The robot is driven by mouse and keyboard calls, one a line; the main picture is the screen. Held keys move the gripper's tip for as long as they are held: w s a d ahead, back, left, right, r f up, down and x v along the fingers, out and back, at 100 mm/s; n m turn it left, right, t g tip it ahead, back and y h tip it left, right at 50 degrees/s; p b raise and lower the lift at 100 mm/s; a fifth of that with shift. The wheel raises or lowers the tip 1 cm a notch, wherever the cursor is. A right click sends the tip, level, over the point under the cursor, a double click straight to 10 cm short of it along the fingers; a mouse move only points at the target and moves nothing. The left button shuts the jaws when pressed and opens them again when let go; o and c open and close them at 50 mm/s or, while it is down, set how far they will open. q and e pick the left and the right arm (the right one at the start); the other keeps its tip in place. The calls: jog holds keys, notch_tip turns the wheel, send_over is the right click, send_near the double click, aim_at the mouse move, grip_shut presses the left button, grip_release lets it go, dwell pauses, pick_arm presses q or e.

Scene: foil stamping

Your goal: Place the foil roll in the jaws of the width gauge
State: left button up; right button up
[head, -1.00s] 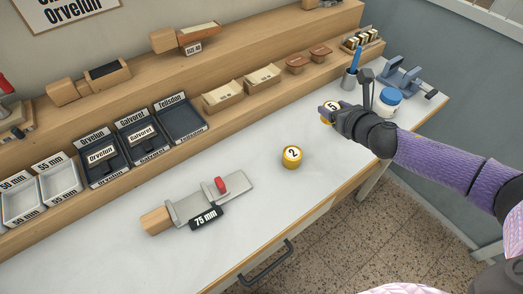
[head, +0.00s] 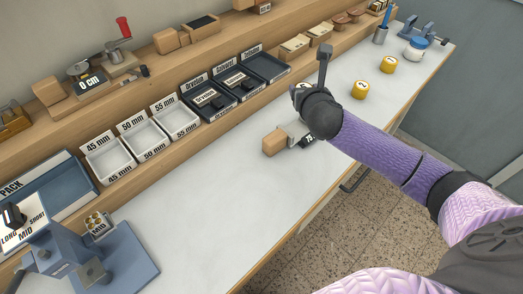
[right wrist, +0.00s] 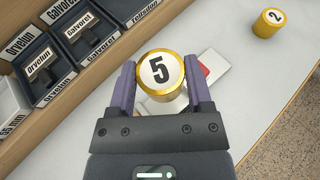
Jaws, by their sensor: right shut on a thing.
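My right gripper (right wrist: 160,88) is shut on a gold foil roll marked 5 (right wrist: 160,72), with one finger on each side and its numbered face toward the wrist camera. The roll overlaps the width gauge (right wrist: 217,64) in the right wrist view, and the gauge's red part shows beside it. I cannot tell the roll's height over the jaws. My left gripper is out of view.
A roll marked 2 (head: 360,89) and another gold roll (head: 389,65) stand farther right on the white table (head: 215,205). Dark trays (head: 209,102) and white trays (head: 146,136) line the back. A blue press (head: 75,262) stands at front left. The middle front is clear.

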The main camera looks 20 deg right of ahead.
jog(key=f+b, duration=0.2)
jog(key=f, duration=0.3)
jog(key=f+b, duration=0.3)
jog(key=f, duration=0.2)
jog(key=shift+s+a+f+b, duration=0.1)
jog(key=shift+a+f+b, duration=0.1)
jog(key=shift+f+b, duration=0.15)
jog(key=shift+r, duration=0.2)
jog(key=shift+f, duration=0.1)
jog(key=o, duration=1)
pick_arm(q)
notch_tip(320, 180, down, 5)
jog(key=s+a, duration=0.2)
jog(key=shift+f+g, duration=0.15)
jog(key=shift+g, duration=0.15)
